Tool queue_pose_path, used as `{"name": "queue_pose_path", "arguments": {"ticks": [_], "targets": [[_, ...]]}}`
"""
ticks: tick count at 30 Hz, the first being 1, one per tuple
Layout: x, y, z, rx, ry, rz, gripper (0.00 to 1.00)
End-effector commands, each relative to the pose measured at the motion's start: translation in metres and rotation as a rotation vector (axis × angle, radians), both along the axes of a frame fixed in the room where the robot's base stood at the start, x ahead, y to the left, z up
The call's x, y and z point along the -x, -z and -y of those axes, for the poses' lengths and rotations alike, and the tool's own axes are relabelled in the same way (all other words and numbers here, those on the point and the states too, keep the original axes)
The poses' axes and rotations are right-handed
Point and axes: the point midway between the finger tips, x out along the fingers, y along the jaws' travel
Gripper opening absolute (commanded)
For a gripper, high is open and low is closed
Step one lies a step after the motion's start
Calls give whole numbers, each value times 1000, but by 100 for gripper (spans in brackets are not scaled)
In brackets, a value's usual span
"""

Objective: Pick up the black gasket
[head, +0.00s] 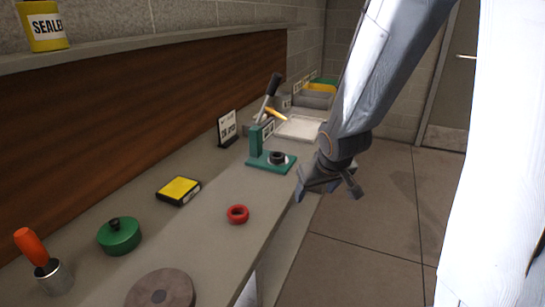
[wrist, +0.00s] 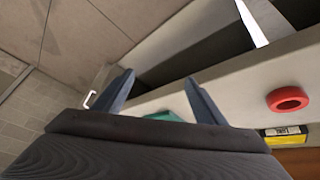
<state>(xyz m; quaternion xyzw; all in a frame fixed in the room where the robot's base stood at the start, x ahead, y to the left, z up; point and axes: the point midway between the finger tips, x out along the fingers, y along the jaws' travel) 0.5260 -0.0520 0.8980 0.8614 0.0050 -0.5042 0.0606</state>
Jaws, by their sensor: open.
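A small black ring, which looks like the black gasket (head: 278,156), sits on a pale round seat on the base of the green hand press (head: 263,163) in the head view. My gripper (head: 328,194) is open and empty, off the front edge of the bench, to the right of the press and apart from it. In the wrist view my gripper (wrist: 158,79) shows two spread fingers with nothing between them. A bit of green, likely the press base (wrist: 163,116), shows behind the fingers; the black ring cannot be made out there.
A red ring (head: 238,214) lies near the bench's front edge. A yellow-and-black box (head: 178,190), green lidded pot (head: 119,236), orange-handled tool in a cup (head: 43,262) and brown disc (head: 161,289) stand leftward. A pale tray (head: 300,128) is behind the press. Floor at right is clear.

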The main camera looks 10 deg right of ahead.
Motion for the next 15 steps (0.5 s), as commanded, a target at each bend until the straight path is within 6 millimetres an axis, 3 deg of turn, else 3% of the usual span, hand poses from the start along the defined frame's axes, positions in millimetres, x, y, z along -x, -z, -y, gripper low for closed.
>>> {"name": "queue_pose_path", "arguments": {"ticks": [3,9,15], "targets": [[-46,-8,9,-7,-67,158,65],[-107,-18,6,-89,-230,408,65],[-127,-30,-9,-216,-367,572,65]]}}
